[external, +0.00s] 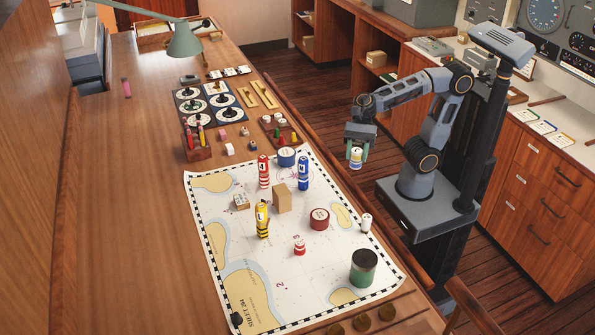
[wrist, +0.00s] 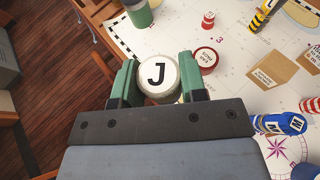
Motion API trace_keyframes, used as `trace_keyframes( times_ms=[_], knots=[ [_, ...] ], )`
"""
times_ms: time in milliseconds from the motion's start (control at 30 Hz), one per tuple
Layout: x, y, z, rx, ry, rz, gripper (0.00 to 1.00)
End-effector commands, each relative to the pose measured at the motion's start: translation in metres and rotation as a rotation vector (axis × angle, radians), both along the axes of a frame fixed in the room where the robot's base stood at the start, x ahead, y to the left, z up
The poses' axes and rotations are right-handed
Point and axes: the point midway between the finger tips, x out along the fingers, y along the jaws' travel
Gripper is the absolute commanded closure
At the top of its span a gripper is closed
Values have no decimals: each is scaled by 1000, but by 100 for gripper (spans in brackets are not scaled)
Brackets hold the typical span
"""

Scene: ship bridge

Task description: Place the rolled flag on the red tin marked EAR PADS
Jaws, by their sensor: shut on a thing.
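My gripper (external: 359,136) is shut on a rolled flag (external: 356,157), a short upright roll with a white band and blue and yellow-green parts. In the wrist view the roll's round white end, marked J (wrist: 158,73), sits between my green fingers (wrist: 158,88). The gripper holds it in the air beyond the table's right edge. The red tin (external: 319,226), low and round with a pale label on its lid, stands on the chart, below and left of the gripper in the external view. In the wrist view the tin (wrist: 206,60) is just right of the roll, apart from it. Its lid looks clear.
The chart (external: 215,215) also bears a dark green tin (external: 363,270), a blue tin (external: 286,158), a cardboard box (external: 282,199), a small red-and-white roll (external: 299,246) and tall red (external: 263,171), blue (external: 303,173) and yellow (external: 262,219) rolls. A small white piece (external: 366,223) stands near its right edge.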

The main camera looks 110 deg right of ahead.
Motion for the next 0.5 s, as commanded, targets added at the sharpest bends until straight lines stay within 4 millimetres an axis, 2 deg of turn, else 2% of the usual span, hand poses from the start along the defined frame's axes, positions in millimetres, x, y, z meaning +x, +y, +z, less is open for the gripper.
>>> trace_keyframes(
  times_ms=[167, 333, 500],
  knots=[
    [33, 9, -18, 2, 11, 10, 84],
    [76, 19, -36, 2, 9, 8, 84],
    [101, 25, -67, 1, 8, 7, 84]
  ],
)
